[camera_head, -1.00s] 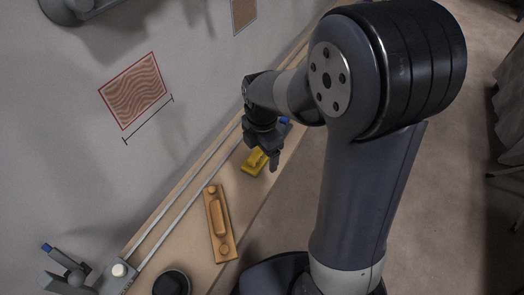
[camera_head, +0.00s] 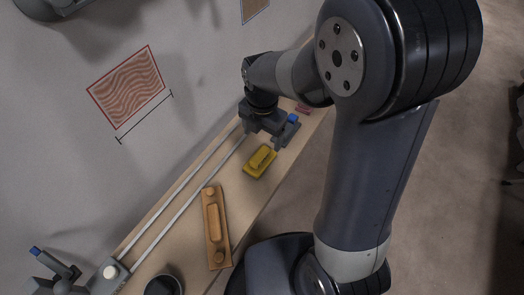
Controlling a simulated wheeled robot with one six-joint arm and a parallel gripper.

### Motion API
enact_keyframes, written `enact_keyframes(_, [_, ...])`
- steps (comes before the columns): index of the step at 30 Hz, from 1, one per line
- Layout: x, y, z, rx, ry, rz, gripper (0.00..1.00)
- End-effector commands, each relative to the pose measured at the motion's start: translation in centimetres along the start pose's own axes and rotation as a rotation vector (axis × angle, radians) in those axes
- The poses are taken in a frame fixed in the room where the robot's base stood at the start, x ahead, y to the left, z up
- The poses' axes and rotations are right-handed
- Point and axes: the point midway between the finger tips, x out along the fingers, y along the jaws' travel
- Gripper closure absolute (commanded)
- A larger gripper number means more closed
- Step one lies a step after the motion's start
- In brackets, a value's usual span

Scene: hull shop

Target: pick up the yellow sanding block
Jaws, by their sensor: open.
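The yellow sanding block (camera_head: 260,162) lies on the wooden bench in the head view, with a raised grip on its top. My gripper (camera_head: 264,142) is just beyond the block, towards the far end of the bench. It is open, with nothing seen between its fingers.
A long wooden sanding board (camera_head: 215,228) lies nearer on the bench (camera_head: 185,240). Two metal rails (camera_head: 190,196) run along the wall side, with a grey clamp (camera_head: 62,272) at the near end. A dark round container (camera_head: 163,284) stands near the bottom edge.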

Motion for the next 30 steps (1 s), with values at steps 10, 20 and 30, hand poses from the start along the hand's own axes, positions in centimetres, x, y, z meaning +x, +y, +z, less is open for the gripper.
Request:
enact_keyframes(10, [4.8,0.0,-0.1,-0.001,0.002,-0.003,0.22])
enact_keyframes(20, [8.2,0.1,-0.7,-0.002,0.002,-0.004,0.22])
enact_keyframes(30, [10.8,0.2,-0.8,-0.001,0.0,0.0,0.22])
